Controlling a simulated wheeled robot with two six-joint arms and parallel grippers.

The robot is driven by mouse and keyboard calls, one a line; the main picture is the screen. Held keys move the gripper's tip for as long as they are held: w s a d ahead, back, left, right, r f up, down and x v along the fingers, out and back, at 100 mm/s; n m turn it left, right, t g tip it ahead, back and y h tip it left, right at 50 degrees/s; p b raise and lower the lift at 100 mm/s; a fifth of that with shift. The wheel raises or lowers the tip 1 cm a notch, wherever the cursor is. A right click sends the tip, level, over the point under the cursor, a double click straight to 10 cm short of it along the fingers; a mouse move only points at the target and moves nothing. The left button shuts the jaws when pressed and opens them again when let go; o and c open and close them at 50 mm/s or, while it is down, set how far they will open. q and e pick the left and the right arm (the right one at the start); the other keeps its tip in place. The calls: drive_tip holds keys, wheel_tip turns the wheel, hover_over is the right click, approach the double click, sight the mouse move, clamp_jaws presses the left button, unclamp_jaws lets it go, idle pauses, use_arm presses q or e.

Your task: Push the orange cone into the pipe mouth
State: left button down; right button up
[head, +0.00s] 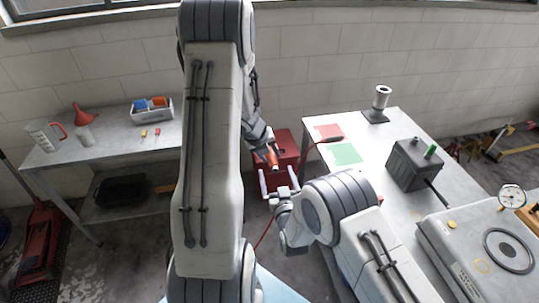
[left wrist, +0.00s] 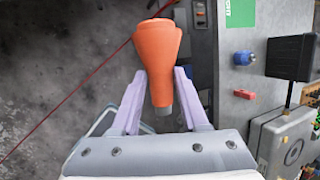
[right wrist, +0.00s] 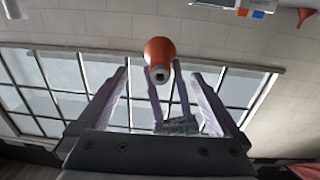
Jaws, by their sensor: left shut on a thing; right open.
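My left gripper (head: 266,146) is shut on the orange cone (head: 272,158), in front of the right-hand table's left edge. In the left wrist view the cone (left wrist: 158,52) sits between the fingers, its wide orange end up and a grey tip low. In the right wrist view the cone (right wrist: 159,52) shows its grey hollow end, and the left fingers are behind it. My right gripper (head: 278,180) is open and empty, just below the cone in the head view. An upright grey pipe (head: 381,98) with a dark open mouth stands on a black base at the back of the table.
The right table (head: 352,185) carries a red mat (head: 329,132), a green mat (head: 345,154), a dark grey box (head: 411,165) and a machine with a gauge (head: 511,195). A red cabinet (head: 286,141) stands behind the grippers. The left bench (head: 110,146) holds a jug, a red funnel and a bin.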

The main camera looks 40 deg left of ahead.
drive_tip(key=shift+x, duration=1.35)
clamp_jaws()
use_arm(q)
drive_tip(key=shift+c, duration=1.7)
unclamp_jaws()
drive_tip(key=shift+r, duration=0.1)
drive_tip(key=v, duration=0.7)
drive_tip(key=shift+s+r, duration=0.2)
drive_tip(key=shift+r, duration=0.15)
use_arm(e)
drive_tip(key=shift+r, duration=0.1)
